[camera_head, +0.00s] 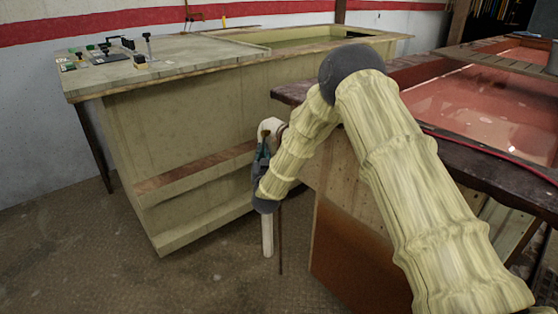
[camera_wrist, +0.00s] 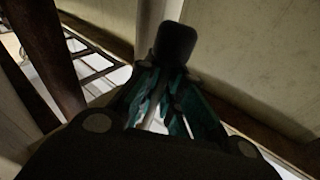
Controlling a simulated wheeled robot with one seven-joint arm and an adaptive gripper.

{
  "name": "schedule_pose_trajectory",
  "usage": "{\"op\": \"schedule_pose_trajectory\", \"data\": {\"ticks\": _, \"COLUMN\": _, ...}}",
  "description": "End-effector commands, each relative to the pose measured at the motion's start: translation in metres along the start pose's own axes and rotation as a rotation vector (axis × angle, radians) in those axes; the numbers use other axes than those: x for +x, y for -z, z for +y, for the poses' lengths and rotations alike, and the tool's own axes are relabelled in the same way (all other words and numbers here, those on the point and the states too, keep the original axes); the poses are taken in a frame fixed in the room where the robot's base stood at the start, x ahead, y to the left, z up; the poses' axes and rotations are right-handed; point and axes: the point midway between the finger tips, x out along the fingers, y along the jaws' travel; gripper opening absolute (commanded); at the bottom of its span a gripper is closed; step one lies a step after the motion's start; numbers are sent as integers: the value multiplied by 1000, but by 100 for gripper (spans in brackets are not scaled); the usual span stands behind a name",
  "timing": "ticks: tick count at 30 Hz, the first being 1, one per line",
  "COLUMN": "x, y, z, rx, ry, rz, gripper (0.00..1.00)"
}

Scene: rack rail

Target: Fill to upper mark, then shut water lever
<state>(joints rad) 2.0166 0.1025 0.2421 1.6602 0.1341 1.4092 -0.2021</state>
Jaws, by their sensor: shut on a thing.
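My gripper (camera_head: 262,158) is low in front of the dark-edged basin, beside a pale upright pipe (camera_head: 267,236) with a rounded white top. In the wrist view, my gripper (camera_wrist: 172,80) has its teal fingers closed around the lower part of a dark, blunt-ended handle (camera_wrist: 176,42), which looks like the water lever. The handle sticks out beyond the fingertips. My arm hides much of the lever area in the head view. A basin (camera_head: 455,155) at the right holds a glossy reddish surface (camera_head: 480,100). I cannot make out an upper mark.
A pale yellow-green cabinet (camera_head: 190,140) stands at the left, with small tools (camera_head: 105,50) on its top and an open trough (camera_head: 310,36) behind. A red hose (camera_head: 500,158) lies along the basin edge. Bare floor (camera_head: 90,245) is free at the lower left.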

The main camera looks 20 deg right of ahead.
Motion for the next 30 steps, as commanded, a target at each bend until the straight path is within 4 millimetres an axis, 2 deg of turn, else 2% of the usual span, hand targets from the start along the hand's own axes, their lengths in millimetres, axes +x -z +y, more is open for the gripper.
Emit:
{"op": "schedule_pose_trajectory", "data": {"ticks": 1, "x": 2, "y": -7, "z": -1, "rx": 21, "ry": -1, "rz": 33, "gripper": 0}}
{"op": "schedule_pose_trajectory", "data": {"ticks": 9, "x": 14, "y": -2, "z": -9, "rx": 110, "ry": -1, "rz": 166, "gripper": 0}}
{"op": "schedule_pose_trajectory", "data": {"ticks": 20, "x": 15, "y": 0, "z": -10, "rx": 122, "ry": 0, "rz": 182, "gripper": 0}}
{"op": "schedule_pose_trajectory", "data": {"ticks": 21, "x": 15, "y": 0, "z": -10, "rx": 122, "ry": -1, "rz": 182, "gripper": 11}}
{"op": "schedule_pose_trajectory", "data": {"ticks": 24, "x": 15, "y": 0, "z": -10, "rx": 122, "ry": 0, "rz": 182, "gripper": 29}}
{"op": "schedule_pose_trajectory", "data": {"ticks": 25, "x": 15, "y": 0, "z": -10, "rx": 122, "ry": 0, "rz": 182, "gripper": 32}}
{"op": "schedule_pose_trajectory", "data": {"ticks": 30, "x": 15, "y": 1, "z": -10, "rx": 122, "ry": 0, "rz": 182, "gripper": 32}}
